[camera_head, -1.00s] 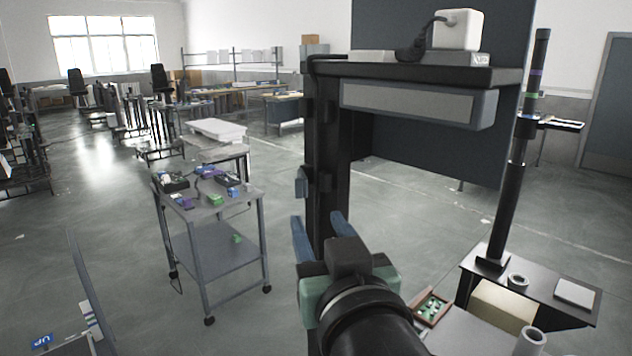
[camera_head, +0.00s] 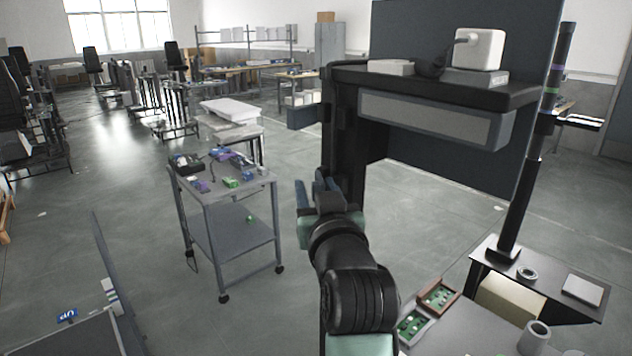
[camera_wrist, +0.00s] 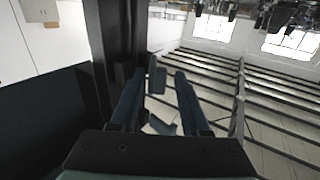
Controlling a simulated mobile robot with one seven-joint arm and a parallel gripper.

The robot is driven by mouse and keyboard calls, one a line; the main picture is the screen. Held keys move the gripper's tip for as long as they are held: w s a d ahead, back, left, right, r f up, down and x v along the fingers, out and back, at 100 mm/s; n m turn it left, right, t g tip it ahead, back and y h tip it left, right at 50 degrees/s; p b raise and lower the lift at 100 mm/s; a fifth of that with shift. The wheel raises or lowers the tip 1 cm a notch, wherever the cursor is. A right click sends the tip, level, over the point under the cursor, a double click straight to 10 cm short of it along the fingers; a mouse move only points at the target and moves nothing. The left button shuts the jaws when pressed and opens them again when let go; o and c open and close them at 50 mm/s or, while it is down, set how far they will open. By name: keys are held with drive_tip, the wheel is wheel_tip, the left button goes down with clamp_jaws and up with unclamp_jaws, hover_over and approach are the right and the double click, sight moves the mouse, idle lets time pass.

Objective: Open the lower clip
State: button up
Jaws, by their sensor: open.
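My gripper (camera_head: 314,184) is open beside the left face of the black column (camera_head: 343,150), low on it, with the arm reaching up from below. In the wrist view, my gripper's two blue fingers (camera_wrist: 158,76) stand apart. A small blue-grey block (camera_wrist: 157,80), which looks like the lower clip, shows between the fingertips, close to the left one. Whether a finger touches it cannot be told. In the head view the clip is largely hidden by my gripper. The column also shows in the wrist view (camera_wrist: 112,45), left of the fingers.
A shelf (camera_head: 430,83) carrying a white box (camera_head: 480,48) juts right from the column, before a dark panel (camera_head: 450,150). A grey cart (camera_head: 225,190) with small parts stands left. A bench (camera_head: 470,325) with trays lies lower right. Open floor surrounds the cart.

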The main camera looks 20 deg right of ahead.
drive_tip(key=shift+w, duration=0.1)
drive_tip(key=shift+c, duration=0.2)
clamp_jaws()
drive_tip(key=shift+a+h, duration=0.15)
drive_tip(key=shift+h, duration=0.15)
drive_tip(key=shift+w+a+r+m+g+h+b, duration=0.1)
drive_tip(key=shift+w+a+m+g+h+b, duration=0.4)
drive_tip(key=shift+m+g+h+b, duration=1.2)
drive_tip(key=shift+w+a+r+m+g+h+b, duration=0.1)
drive_tip(key=shift+w+a+m+g+h+b, duration=0.45)
drive_tip(key=shift+m+g+h+b, duration=1.15)
drive_tip(key=shift+w+a+r+m+g+h+b, duration=0.1)
drive_tip(key=shift+w+a+m+g+h+b, duration=0.25)
drive_tip(key=shift+w+m+g+h+b, duration=1.2)
drive_tip(key=shift+s+m+h+b, duration=0.45)
drive_tip(key=shift+s+h, duration=0.4)
drive_tip(key=shift+h, duration=0.3)
